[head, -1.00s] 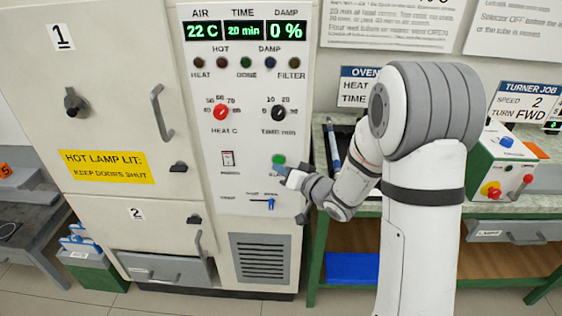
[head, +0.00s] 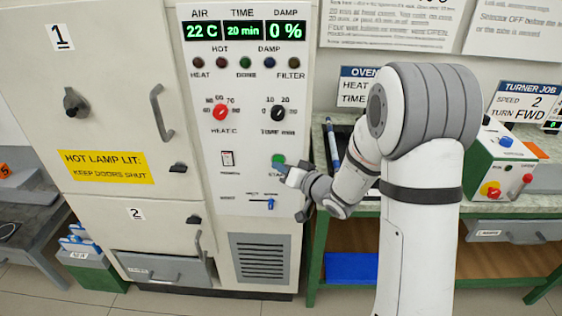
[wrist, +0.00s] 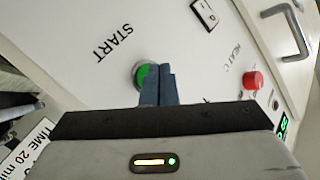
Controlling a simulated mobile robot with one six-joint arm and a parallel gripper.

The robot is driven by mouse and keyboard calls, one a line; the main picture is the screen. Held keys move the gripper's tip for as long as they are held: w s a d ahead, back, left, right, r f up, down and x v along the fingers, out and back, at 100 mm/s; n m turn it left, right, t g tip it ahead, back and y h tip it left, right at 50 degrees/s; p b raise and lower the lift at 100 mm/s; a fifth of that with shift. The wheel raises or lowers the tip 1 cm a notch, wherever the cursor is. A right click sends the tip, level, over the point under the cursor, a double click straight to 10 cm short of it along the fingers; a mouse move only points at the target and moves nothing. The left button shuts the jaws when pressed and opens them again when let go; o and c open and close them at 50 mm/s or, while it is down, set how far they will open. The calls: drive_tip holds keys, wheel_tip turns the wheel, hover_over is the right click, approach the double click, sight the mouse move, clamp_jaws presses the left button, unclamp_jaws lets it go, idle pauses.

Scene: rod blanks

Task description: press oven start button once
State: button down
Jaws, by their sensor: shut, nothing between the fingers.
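The oven's green start button (head: 278,159) sits low on the control panel, and it also shows in the wrist view (wrist: 141,75) next to the word START. My gripper (head: 280,167) is shut and empty, pointed at the panel at the button. In the wrist view its closed blue-grey fingers (wrist: 158,72) overlap the button's right part and hide some of it. I cannot tell whether the tips touch the button. The oven display (head: 243,31) reads 22 C, 20 min and 0 %.
A red heat knob (head: 221,112) and a black time knob (head: 278,113) are above the button. A blue-handled slider (head: 270,203) is just below. The oven doors (head: 105,100) are at left. A green-framed bench (head: 330,225) stands at right.

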drive_tip(key=shift+w, duration=0.4)
idle(0.7)
drive_tip(key=shift+s, duration=0.8)
drive_tip(key=shift+s+a+b, duration=0.1)
drive_tip(key=shift+s+b, duration=0.45)
drive_tip(key=shift+s, duration=2)
